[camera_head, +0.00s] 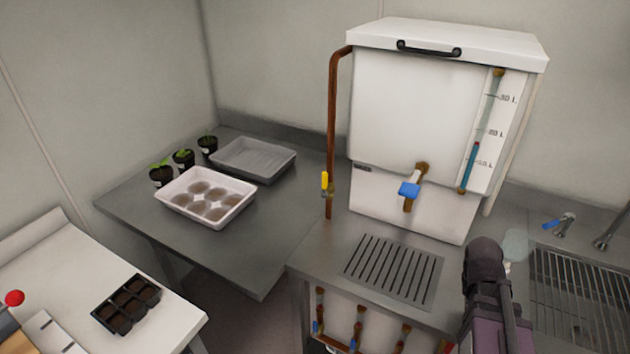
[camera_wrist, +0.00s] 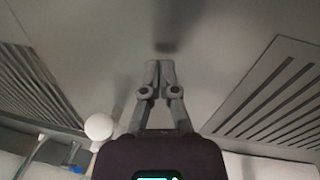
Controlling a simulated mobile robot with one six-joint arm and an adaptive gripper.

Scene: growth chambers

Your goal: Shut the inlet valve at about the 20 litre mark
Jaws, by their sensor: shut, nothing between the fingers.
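The white tank (camera_head: 420,115) stands on the steel counter with a copper inlet pipe (camera_head: 333,115) down its left side. The inlet valve's yellow handle (camera_head: 325,181) sits low on that pipe and points upright, along the pipe. The sight gauge (camera_head: 469,165) on the tank's right front holds blue water, its top between the lowest mark, seemingly 10 L, and the middle mark, seemingly 20 L. In the wrist view my gripper (camera_wrist: 160,66) is shut and empty over the counter, its fingertips together. In the head view my arm is at the lower right, well away from the valve.
A blue-handled tap (camera_head: 409,189) projects from the tank's front, above a slotted drain (camera_head: 395,268). A sink rack (camera_head: 580,300) and blue-levered faucet (camera_head: 559,224) are at right. Trays (camera_head: 252,159) and seedling pots lie on the left bench. Several pipes run below the counter.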

